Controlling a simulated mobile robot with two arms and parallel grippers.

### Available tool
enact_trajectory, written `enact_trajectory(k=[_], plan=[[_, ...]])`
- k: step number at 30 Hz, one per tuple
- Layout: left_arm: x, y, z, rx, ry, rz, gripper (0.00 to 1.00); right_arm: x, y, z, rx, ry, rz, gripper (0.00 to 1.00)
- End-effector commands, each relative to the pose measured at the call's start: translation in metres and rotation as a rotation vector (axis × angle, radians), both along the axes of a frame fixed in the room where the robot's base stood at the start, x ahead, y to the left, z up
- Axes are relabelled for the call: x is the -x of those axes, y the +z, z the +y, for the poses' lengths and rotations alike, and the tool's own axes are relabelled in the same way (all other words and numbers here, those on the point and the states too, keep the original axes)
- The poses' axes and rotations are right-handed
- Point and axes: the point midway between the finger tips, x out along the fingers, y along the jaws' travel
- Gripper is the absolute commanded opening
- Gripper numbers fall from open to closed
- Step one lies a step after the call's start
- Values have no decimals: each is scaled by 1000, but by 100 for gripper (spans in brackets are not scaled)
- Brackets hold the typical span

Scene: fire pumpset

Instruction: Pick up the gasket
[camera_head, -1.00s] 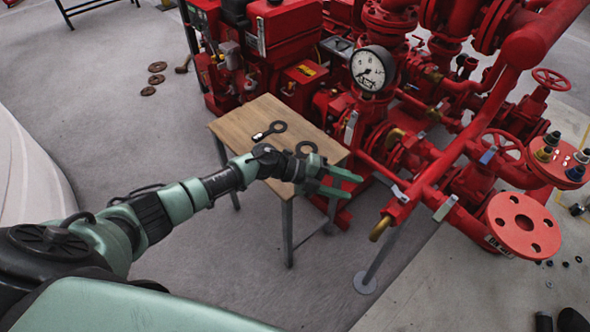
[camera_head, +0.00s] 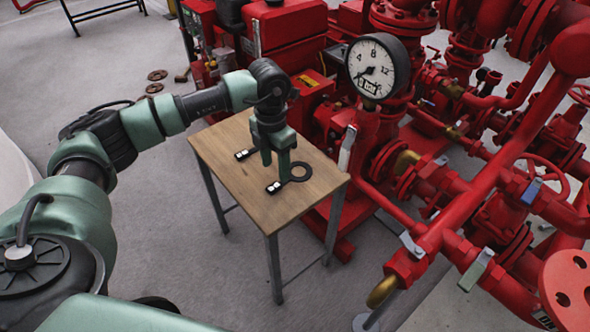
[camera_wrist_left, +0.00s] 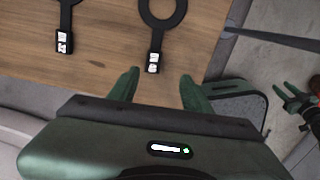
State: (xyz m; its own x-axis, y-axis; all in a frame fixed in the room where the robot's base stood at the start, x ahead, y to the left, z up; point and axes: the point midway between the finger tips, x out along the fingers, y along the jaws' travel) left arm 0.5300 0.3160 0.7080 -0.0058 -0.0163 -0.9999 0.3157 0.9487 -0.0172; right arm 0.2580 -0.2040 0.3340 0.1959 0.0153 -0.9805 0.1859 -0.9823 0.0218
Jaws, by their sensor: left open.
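Two black ring gaskets with handle tabs lie on the wooden table. The nearer gasket (camera_head: 291,179) has its ring toward the right and a white label on its tab. The other gasket (camera_head: 245,154) shows mainly its tab in the head view; my arm hides its ring. My left gripper (camera_head: 275,166) points down over the table, open and empty, close to the nearer gasket. In the left wrist view, the open fingers (camera_wrist_left: 159,86) sit just short of the nearer gasket's tab (camera_wrist_left: 153,61), roughly in line with it. The other gasket (camera_wrist_left: 65,38) lies to the left.
The wooden table (camera_head: 262,212) stands in front of the red pumpset (camera_head: 415,215) with its pressure gauge (camera_head: 377,68). Pipes and valves crowd the right. Rusty rings (camera_head: 156,80) lie on the open floor behind. A green hand, apparently my right gripper (camera_wrist_left: 293,100), shows at the wrist view's right.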

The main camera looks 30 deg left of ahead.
Motion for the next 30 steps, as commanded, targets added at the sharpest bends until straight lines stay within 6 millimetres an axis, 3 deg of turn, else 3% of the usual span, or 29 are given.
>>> enact_trajectory(k=[5,21,29,30], plan=[[1,-9,5,-19,-1,1,49,-1,2,0,0,0,-1,39],[-1,-76,9,-15,-2,0,49,-14,27,4,6,-4,-19,39],[-1,-78,9,-15,-2,-1,49,-14,29,5,5,-3,-15,39],[-1,-77,9,-15,-2,-1,41,-14,29,5,5,-3,-15,39]])
